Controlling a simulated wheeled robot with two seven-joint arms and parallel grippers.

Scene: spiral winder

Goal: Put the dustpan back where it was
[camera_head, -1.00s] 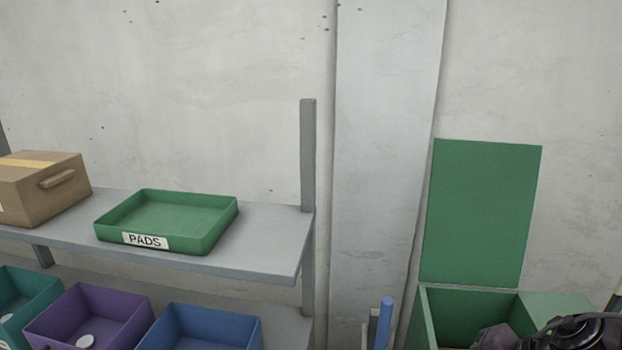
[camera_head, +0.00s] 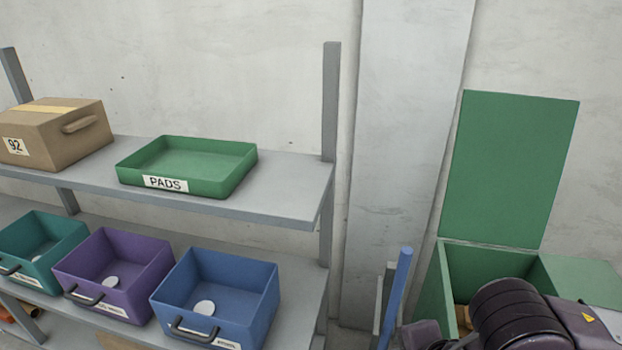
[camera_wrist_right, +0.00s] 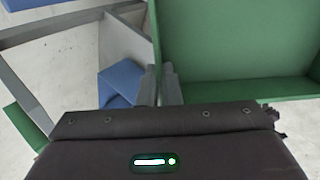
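I cannot pick out a dustpan for certain. A blue upright bar (camera_head: 397,290) stands beside a grey panel left of the green bin in the head view. A blue piece (camera_wrist_right: 120,85) shows beside my fingers in the wrist view; whether it is the dustpan, and whether it touches them, I cannot tell. My left gripper is not in view.
The green bin (camera_head: 432,307) has its lid (camera_head: 510,170) raised against the wall. A grey shelf (camera_head: 285,190) at left carries a cardboard box (camera_head: 62,137) and a green PADS tray (camera_head: 215,185). Teal, purple and blue bins (camera_head: 255,305) sit below.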

